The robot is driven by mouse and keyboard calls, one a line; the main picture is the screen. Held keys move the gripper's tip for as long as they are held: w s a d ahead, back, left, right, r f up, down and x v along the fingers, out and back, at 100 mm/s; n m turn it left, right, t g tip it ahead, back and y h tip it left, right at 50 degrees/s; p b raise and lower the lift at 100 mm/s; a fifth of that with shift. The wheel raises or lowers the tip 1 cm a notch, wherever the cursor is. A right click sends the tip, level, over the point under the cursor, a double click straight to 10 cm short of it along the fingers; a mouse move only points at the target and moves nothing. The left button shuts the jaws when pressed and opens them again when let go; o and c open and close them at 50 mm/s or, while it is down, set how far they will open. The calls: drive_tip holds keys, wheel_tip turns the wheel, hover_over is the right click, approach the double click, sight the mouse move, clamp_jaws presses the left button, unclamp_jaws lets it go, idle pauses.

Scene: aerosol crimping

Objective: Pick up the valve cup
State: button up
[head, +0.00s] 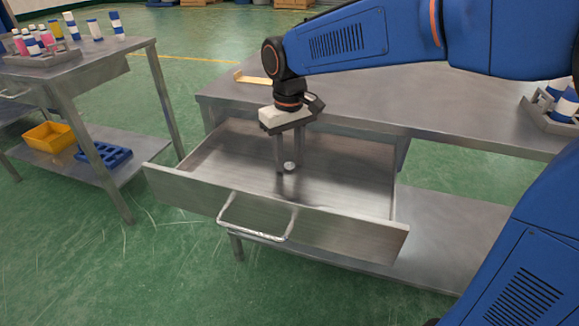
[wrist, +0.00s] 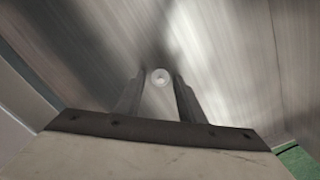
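The valve cup (head: 289,166) is a small, pale, round piece in the open metal drawer (head: 225,165). In the wrist view the valve cup (wrist: 160,77) shows at the fingertips, in line with the gap between the two fingers. My gripper (head: 289,168) points down into the drawer, its fingers apart on either side of the cup. In the wrist view my gripper (wrist: 158,82) is open, with narrow gaps beside the cup. I cannot tell whether a finger touches it or how high the tips are above the drawer floor.
The drawer's front panel with its handle (head: 255,232) and its side walls surround my gripper. The workbench top (head: 420,100) lies behind, with a small tan tray (head: 250,79) on it. A side table (head: 85,62) with bottles stands at the left. The rest of the drawer looks empty.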

drive_tip(key=shift+c, duration=0.4)
clamp_jaws()
drive_tip(key=shift+r, duration=0.1)
wheel_tip(320, 180, up, 10)
idle(0.3)
